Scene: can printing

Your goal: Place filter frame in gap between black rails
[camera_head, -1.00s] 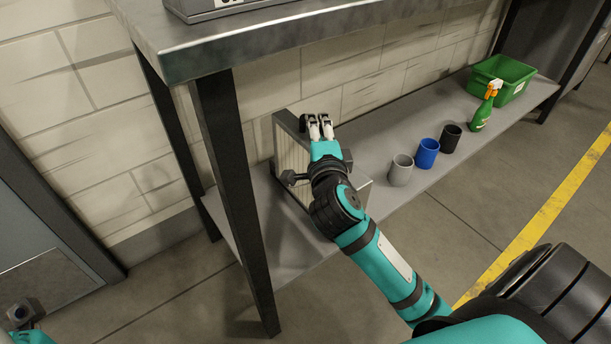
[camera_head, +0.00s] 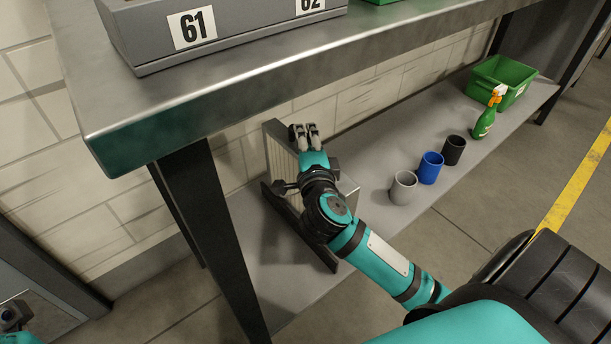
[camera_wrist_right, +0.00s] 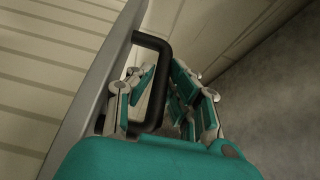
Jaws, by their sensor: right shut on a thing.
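The filter frame (camera_head: 283,153) is a grey upright panel with a pale pleated face, over the lower shelf near the wall in the head view. My right gripper (camera_head: 305,130) is at its near side, shut on its black handle (camera_wrist_right: 157,75), with a finger on each side of the bar in the right wrist view. A long black rail (camera_head: 312,242) lies on the shelf at the left of the frame. My arm and the frame hide any second rail and the gap. I cannot tell whether the frame touches the shelf.
A grey mug (camera_head: 403,188), blue mug (camera_head: 430,168), black mug (camera_head: 454,150), green spray bottle (camera_head: 485,119) and green bin (camera_head: 507,72) stand farther right on the shelf (camera_head: 375,205). The metal tabletop (camera_head: 250,85) overhangs it. A dark leg (camera_head: 215,230) stands left of my arm.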

